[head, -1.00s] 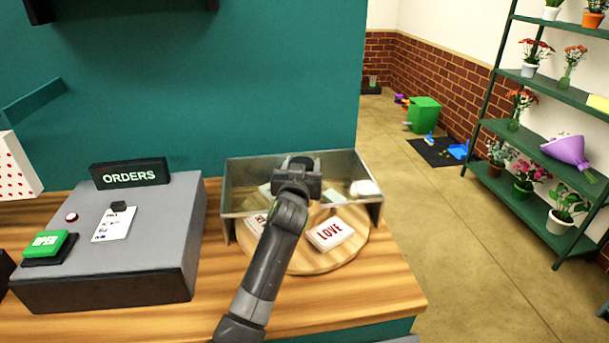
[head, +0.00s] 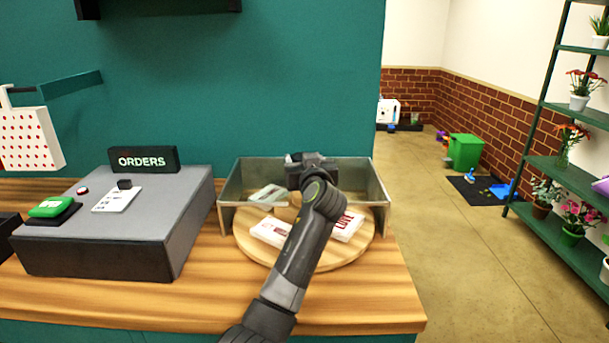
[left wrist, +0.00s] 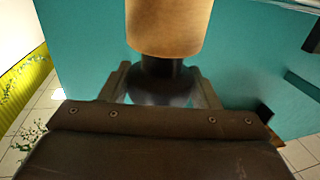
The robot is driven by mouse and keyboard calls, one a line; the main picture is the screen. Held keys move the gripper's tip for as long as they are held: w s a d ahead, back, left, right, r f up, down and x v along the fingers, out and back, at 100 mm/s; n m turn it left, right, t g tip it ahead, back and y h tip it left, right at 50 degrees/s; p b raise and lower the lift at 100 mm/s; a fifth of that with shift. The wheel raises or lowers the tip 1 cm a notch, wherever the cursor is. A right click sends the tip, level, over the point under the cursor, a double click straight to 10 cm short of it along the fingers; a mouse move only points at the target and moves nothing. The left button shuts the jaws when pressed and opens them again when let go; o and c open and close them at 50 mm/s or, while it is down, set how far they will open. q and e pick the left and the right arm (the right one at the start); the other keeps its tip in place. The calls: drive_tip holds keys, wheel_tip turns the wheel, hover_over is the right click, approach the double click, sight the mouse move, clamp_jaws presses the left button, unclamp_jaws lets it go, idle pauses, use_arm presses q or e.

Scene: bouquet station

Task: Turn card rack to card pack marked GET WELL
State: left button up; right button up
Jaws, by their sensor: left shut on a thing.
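The card rack is a round wooden turntable (head: 300,255) on the counter, partly inside a grey metal tray-like guard (head: 229,190). A white pack with red letters, partly hidden, lies at its right (head: 348,226). Another white pack (head: 268,231) with red marking lies at the front left; its word is too small to read. A paler pack (head: 268,194) lies at the back left. My left gripper (head: 308,172) is over the rack's middle. In the left wrist view its fingers close on a dark knob (left wrist: 165,82) joined to a wooden post (left wrist: 168,25). My arm hides part of the rack.
The counter's right edge is close to the rack. A teal wall rises behind; open floor lies right.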

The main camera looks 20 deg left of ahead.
use_arm(q)
drive_tip(key=n+g+y+b, duration=0.1)
drive_tip(key=y+b, duration=0.1)
drive_tip(key=b, duration=0.1)
drive_tip(key=shift+d+f+n, duration=0.1)
drive_tip(key=shift+n, duration=0.3)
drive_tip(key=shift+n+g+y+b, duration=0.3)
drive_tip(key=shift+g+y+b, duration=0.2)
drive_tip(key=shift+y+b, duration=0.1)
drive_tip(key=n+g+y+b, duration=0.2)
drive_tip(key=shift+b, duration=0.35)
drive_tip(key=shift+n+g+y+b, duration=0.4)
drive_tip(key=shift+g+y, duration=0.1)
drive_tip(key=shift+g, duration=0.1)
use_arm(e)
wheel_tip(320, 180, down, 7)
drive_tip(key=w, duration=0.2)
drive_tip(key=shift+w+d+r, duration=0.2)
drive_tip(key=shift+w+d, duration=0.05)
drive_tip(key=shift+w, duration=0.1)
use_arm(q)
drive_tip(key=shift+r, duration=0.2)
use_arm(e)
drive_tip(key=shift+w, duration=0.15)
